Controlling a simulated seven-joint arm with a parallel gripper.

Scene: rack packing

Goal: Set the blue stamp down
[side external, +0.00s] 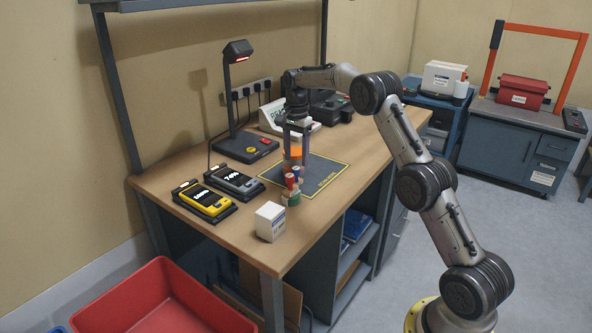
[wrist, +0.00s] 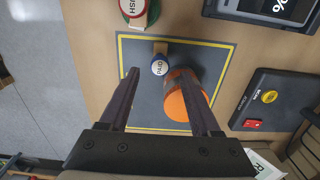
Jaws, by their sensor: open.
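The blue stamp (wrist: 159,67) shows in the wrist view as a round blue top with a white "PAID" label, over the far part of the grey mat (wrist: 148,102). A small wooden block shows just beyond it. My gripper (wrist: 158,74) is open, with its fingertips on either side of the stamp and a gap on each side. In the side view, my gripper (side external: 295,152) points down over the mat (side external: 325,175); its fingers partly hide what stands below. An orange-topped round container (wrist: 190,102) stands right of the stamp, partly behind my right finger.
A red-topped stamp (wrist: 133,8) on a green round base stands just beyond the mat's yellow border. A white box (side external: 270,222) stands near the table's front corner.

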